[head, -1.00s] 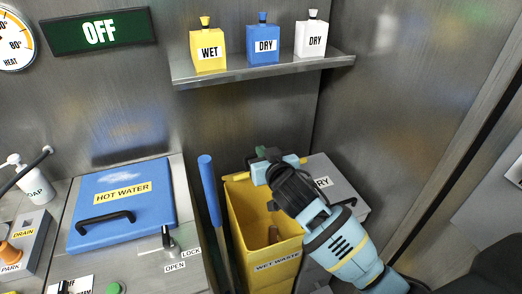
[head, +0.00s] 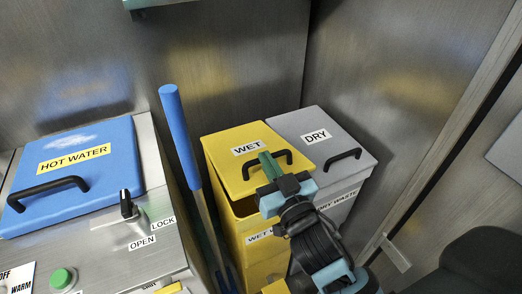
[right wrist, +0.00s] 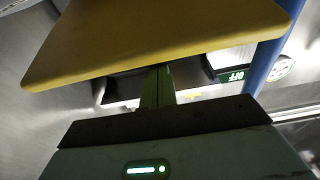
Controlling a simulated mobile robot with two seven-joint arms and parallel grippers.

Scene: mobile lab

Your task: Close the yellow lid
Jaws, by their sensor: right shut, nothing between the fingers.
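The yellow lid (head: 234,165), labelled WET and with a black handle (head: 283,157), lies over the yellow bin (head: 225,200). A dark gap shows under its front edge, so it is tilted slightly up. My right gripper (head: 266,160) is shut and empty at the lid's front part, beside the handle; I cannot tell whether it touches. In the right wrist view the lid (right wrist: 150,40) spans the top of the picture, with the shut fingers (right wrist: 158,85) close to its edge. My left gripper is out of view.
A grey DRY bin lid (head: 340,138) is shut just right of the yellow one. A blue-handled pole (head: 178,130) stands left of the bin. The HOT WATER counter with its blue lid (head: 105,175) is further left. Metal walls close off the back and right.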

